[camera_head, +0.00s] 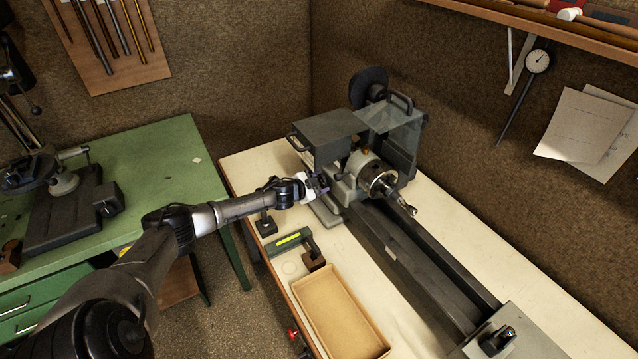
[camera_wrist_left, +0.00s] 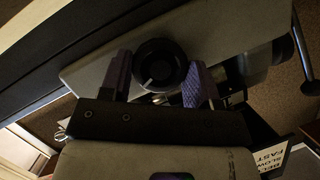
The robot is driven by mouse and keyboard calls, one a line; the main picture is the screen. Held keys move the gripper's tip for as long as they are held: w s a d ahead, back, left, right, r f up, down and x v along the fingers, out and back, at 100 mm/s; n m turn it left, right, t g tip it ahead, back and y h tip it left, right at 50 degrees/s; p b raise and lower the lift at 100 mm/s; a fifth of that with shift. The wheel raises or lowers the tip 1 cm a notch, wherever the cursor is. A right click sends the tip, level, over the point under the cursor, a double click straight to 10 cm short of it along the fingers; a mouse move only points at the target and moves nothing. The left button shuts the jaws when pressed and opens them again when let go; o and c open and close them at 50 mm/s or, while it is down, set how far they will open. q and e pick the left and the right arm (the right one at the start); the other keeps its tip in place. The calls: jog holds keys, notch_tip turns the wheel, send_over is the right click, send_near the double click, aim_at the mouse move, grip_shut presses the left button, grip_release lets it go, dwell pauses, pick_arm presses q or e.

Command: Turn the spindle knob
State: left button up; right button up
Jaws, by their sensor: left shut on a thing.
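The spindle knob (camera_wrist_left: 160,65) is round and black with a pale line on its face, in the upper middle of the left wrist view. My left gripper (camera_wrist_left: 159,82) is shut on it, with one purple-padded finger on each side. In the head view my left gripper (camera_head: 319,186) is at the near side of the lathe headstock (camera_head: 333,127), where the knob is too small and covered to make out. The chuck (camera_head: 378,178) is to the right of the gripper. My right gripper is in neither view.
A tan tray (camera_head: 342,312), a level (camera_head: 289,239) and small dark blocks lie on the pale bench before the lathe. The lathe bed (camera_head: 415,262) runs toward the lower right. A green table (camera_head: 150,165) stands at left. A belt-speed label (camera_wrist_left: 271,160) shows at lower right.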

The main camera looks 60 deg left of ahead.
pick_arm(q)
jog(key=shift+c, duration=0.8)
jog(key=shift+d+f+m+b, duration=0.1)
jog(key=shift+f+m+b, duration=0.1)
jog(key=shift+m+b, duration=0.3)
jog(key=shift+m+y+b, duration=0.5)
jog(key=shift+m+y, duration=0.2)
jog(key=shift+m+t, duration=0.4)
jog(key=shift+r, duration=0.15)
jog(key=o, duration=0.9)
